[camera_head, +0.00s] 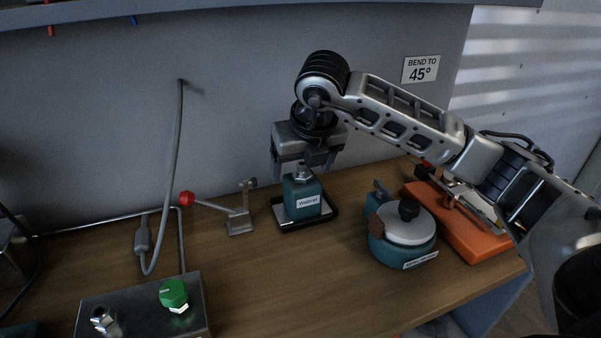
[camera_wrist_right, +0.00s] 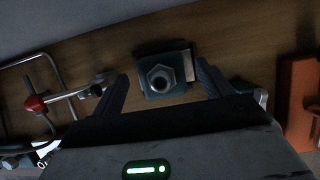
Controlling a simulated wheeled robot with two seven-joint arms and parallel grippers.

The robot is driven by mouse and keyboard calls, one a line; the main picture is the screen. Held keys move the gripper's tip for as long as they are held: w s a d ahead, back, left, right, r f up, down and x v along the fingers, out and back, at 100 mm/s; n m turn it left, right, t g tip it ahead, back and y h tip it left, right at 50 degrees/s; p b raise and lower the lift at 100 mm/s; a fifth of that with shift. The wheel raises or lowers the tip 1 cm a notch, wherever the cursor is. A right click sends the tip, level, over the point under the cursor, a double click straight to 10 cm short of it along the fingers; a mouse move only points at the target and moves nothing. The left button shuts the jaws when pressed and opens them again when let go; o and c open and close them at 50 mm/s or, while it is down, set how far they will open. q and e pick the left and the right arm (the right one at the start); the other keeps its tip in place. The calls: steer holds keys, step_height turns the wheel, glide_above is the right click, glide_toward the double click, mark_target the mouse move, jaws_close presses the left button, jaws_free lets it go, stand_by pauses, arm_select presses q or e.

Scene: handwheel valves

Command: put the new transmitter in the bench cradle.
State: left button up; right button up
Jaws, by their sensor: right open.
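A teal block with a white label and a metal hex fitting on top, which looks like the transmitter (camera_head: 302,191), stands upright on a black-rimmed tray with a pale plate, which looks like the bench cradle (camera_head: 292,226). The label is too small to read surely. My right gripper (camera_head: 304,170) is open and points down just above it. In the right wrist view the transmitter (camera_wrist_right: 165,78) shows from above, between and beyond the two spread fingers of the right gripper (camera_wrist_right: 160,88). I cannot tell whether the fingers touch it. My left gripper is not in view.
A round teal housing with a grey lid (camera_head: 408,226) and an orange tray (camera_head: 470,225) stand to the right. A red-knobbed lever (camera_head: 236,214) is at the left. A metal box with a green knob (camera_head: 174,293) is at front left. Bare wood lies front centre.

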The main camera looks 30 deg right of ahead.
steer(key=v, duration=0.9)
steer(key=shift+s, duration=0.2)
